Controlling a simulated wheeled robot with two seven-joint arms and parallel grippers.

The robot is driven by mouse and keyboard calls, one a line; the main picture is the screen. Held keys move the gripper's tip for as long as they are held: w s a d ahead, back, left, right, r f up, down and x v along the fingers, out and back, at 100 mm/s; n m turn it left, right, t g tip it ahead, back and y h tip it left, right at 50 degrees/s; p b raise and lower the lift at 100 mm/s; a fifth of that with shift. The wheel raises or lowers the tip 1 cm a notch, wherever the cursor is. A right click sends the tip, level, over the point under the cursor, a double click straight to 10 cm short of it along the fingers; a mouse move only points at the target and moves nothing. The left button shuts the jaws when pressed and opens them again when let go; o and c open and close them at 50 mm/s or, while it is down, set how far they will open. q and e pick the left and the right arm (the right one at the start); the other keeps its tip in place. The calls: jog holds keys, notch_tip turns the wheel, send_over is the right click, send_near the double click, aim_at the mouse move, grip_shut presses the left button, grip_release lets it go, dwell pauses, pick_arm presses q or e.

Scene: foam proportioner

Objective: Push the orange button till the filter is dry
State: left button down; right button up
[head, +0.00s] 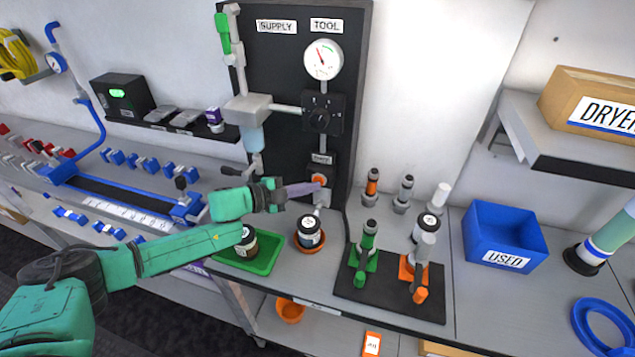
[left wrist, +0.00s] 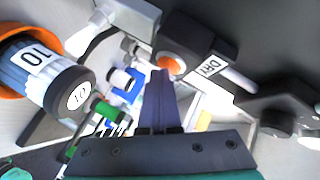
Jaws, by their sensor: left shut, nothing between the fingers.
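The orange button (head: 319,179) sits low on the black panel, under a small label. No part is marked as the filter.
A gauge (head: 323,59) and black knob block (head: 322,115) are above the button. A green tray (head: 262,262) with another jar (head: 246,240) lies below my left wrist. Green and orange tools stand on a black mat (head: 388,297). A blue USED bin (head: 504,237) is at right.

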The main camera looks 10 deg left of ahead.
dwell(0.4)
pick_arm(q)
jog(key=shift+s+a, duration=0.1)
jog(key=shift+s, duration=0.65)
jog(key=shift+s+p, duration=0.35)
jog(key=shift+s, duration=0.15)
jog(key=shift+s+a, duration=0.15)
jog(key=shift+s, duration=1.9)
